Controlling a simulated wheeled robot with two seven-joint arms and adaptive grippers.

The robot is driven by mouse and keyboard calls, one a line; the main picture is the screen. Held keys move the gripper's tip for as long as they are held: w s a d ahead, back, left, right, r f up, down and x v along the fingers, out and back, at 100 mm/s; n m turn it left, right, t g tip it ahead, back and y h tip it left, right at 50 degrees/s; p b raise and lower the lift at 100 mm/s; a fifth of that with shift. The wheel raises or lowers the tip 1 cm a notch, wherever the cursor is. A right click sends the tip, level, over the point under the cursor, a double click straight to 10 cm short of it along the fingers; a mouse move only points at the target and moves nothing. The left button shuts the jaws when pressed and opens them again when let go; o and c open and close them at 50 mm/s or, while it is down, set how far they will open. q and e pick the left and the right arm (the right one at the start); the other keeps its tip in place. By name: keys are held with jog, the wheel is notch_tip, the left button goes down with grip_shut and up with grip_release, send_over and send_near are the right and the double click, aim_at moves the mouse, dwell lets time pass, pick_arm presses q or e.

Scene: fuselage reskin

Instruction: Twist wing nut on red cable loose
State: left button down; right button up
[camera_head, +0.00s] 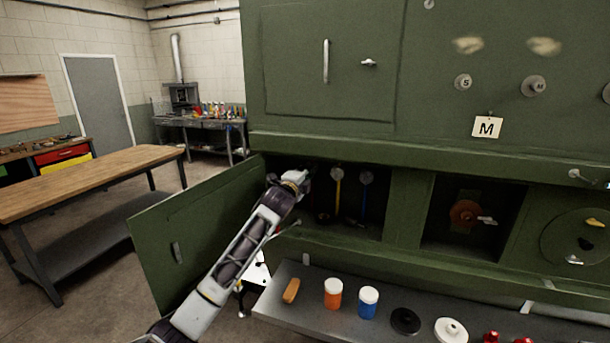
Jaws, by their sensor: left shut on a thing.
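My left gripper (304,179) reaches into the left part of an open compartment in the green panel. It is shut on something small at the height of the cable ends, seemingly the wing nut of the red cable. The gripper hides that nut, and I cannot make out the red cable. To its right hang a yellow cable (337,198) and a blue cable (363,201), each with a round grey fastener at its top. My right gripper is not in view.
An open green door (190,235) hangs left of the compartment, beside my left arm. A grey shelf (290,317) below carries an orange-brown piece (291,291), an orange jar (333,295), a blue jar (368,303) and discs. A wooden workbench (95,180) stands at left.

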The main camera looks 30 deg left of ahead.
pick_arm(q)
jog(key=shift+f, duration=0.1)
jog(key=c, duration=1.6)
grip_release()
jog(key=shift+s, duration=0.1)
jog(key=v, duration=1.1)
jog(key=shift+s, duration=0.4)
jog(key=shift+d, duration=0.15)
